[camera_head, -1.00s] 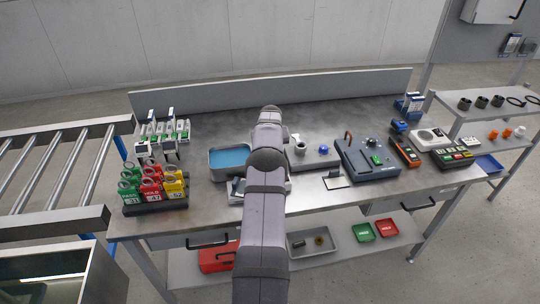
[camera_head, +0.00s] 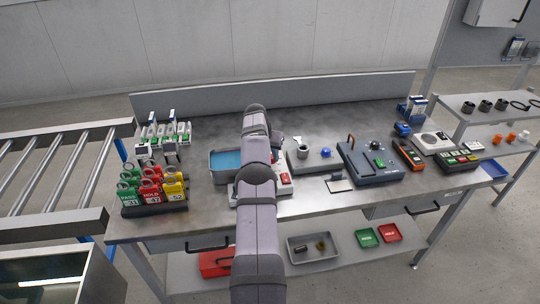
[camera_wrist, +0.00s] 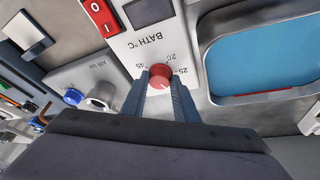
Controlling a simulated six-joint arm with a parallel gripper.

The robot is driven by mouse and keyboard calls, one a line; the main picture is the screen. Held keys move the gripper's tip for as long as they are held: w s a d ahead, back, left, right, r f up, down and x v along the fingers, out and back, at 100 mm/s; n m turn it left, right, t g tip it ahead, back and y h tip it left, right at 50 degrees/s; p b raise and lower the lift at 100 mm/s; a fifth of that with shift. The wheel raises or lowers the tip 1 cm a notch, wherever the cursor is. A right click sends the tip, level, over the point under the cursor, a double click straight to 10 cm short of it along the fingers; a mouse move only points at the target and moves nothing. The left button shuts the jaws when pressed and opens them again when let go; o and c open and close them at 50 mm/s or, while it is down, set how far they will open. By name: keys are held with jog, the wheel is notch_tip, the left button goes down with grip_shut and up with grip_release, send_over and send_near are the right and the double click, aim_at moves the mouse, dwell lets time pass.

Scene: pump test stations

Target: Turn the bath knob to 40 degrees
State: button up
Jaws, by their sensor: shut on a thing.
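The red bath knob (camera_wrist: 160,77) sits on the white bath panel (camera_wrist: 127,45), beside the upside-down print "BATH °C" and a scale; 20, 25 and 45 are readable. My gripper (camera_wrist: 160,82) is shut on the knob, one finger on each side. I cannot make out a pointer on the knob. The blue water bath (camera_wrist: 268,50) is to the right of the panel. In the head view my arm hides the knob and gripper; the bath (camera_head: 225,160) and part of the white panel (camera_head: 284,189) show.
A red rocker switch (camera_wrist: 100,17) is on the panel. A grey unit with a blue knob (camera_wrist: 73,96) and a round metal port (camera_wrist: 102,95) lies to the left, close to my gripper. Tagged padlocks (camera_head: 152,188) stand at the table's left front.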

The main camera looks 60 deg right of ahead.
jog(key=shift+d, duration=0.1)
jog(key=o, duration=0.8)
jog(key=shift+r, duration=0.15)
jog(key=shift+b+v, duration=0.8)
jog(key=shift+v, duration=0.35)
jog(key=shift+b+v, duration=0.7)
jog(key=shift+v, duration=1.7)
